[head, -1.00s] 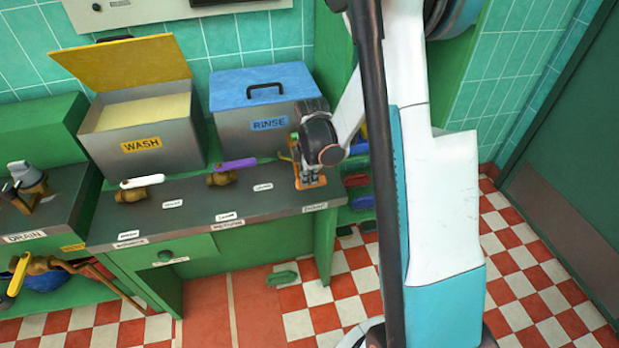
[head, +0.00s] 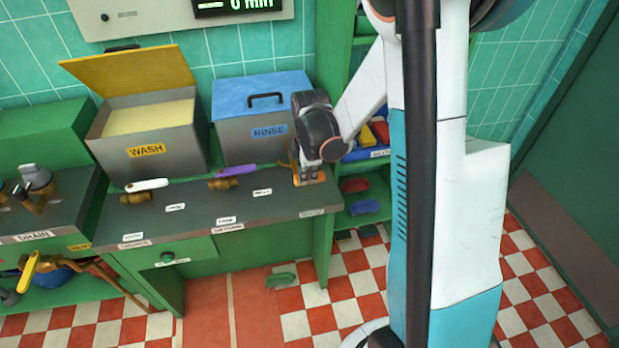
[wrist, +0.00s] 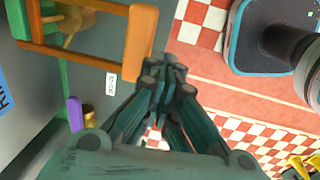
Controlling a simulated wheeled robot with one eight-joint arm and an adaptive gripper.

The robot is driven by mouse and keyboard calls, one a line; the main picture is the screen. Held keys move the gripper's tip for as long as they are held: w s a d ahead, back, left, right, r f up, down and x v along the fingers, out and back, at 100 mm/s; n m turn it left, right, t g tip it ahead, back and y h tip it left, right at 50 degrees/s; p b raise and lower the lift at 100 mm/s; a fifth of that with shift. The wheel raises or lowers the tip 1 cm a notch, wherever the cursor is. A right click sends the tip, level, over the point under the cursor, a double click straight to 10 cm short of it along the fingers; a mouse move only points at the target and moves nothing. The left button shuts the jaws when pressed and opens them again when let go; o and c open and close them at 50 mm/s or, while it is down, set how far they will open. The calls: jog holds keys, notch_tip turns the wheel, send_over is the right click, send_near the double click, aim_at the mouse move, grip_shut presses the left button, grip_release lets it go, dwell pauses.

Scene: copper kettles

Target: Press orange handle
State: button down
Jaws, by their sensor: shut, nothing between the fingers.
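The orange handle (wrist: 141,43) shows in the wrist view as a broad bar at the end of a thin orange frame, with a brass fitting (wrist: 76,20) at the frame's far side. My gripper (wrist: 165,76) is shut and empty, its fingertips just beside the lower right end of the bar in the picture. I cannot tell whether they touch it. In the head view my gripper (head: 308,176) is low over the right end of the dark counter (head: 200,206), and it mostly hides the orange handle there.
A purple-handled brass valve (head: 236,176) and a white-handled one (head: 146,186) stand to the left on the counter. Behind are the open WASH bin (head: 148,128) and the closed blue-lidded RINSE bin (head: 250,128). A green shelf (head: 360,218) stands at right.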

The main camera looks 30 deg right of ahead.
jog(key=r, duration=0.1)
jog(key=s+r+p, duration=0.1)
jog(key=r, duration=0.1)
jog(key=s+r, duration=0.1)
jog(key=r, duration=0.1)
jog(key=shift+s+a, duration=0.1)
jog(key=shift+a, duration=0.05)
dwell(2.3)
